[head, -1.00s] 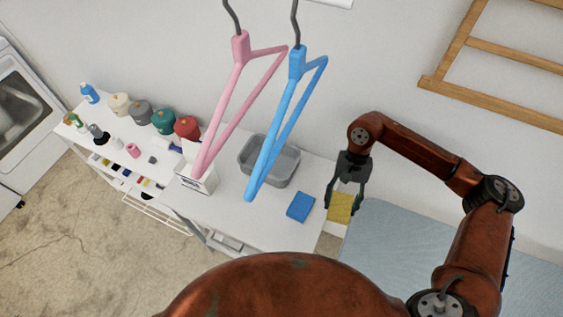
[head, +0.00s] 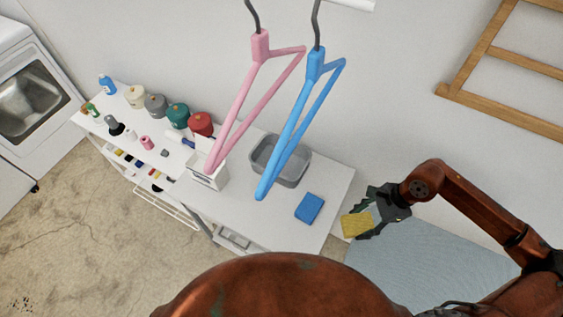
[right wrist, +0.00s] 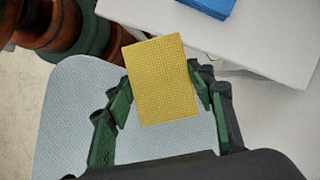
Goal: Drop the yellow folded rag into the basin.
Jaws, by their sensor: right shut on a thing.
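The yellow folded rag (head: 357,225) is held in the fingers of my right gripper (head: 366,213), off the right edge of the white table. In the right wrist view the rag (right wrist: 160,80) spans the gap between the two green-padded fingers (right wrist: 160,95). The grey basin (head: 291,178) stands on the table, left of and behind the rag. The blue hanger hides part of the basin, and the inside that shows looks empty. My left gripper is not in view.
A blue folded cloth (head: 309,208) lies on the white table (head: 240,210) between basin and rag. A blue hanger (head: 292,125) and a pink hanger (head: 240,100) hang in front. A white box (head: 208,178) and several thread spools stand left. A pale blue board (head: 400,275) is below my right gripper.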

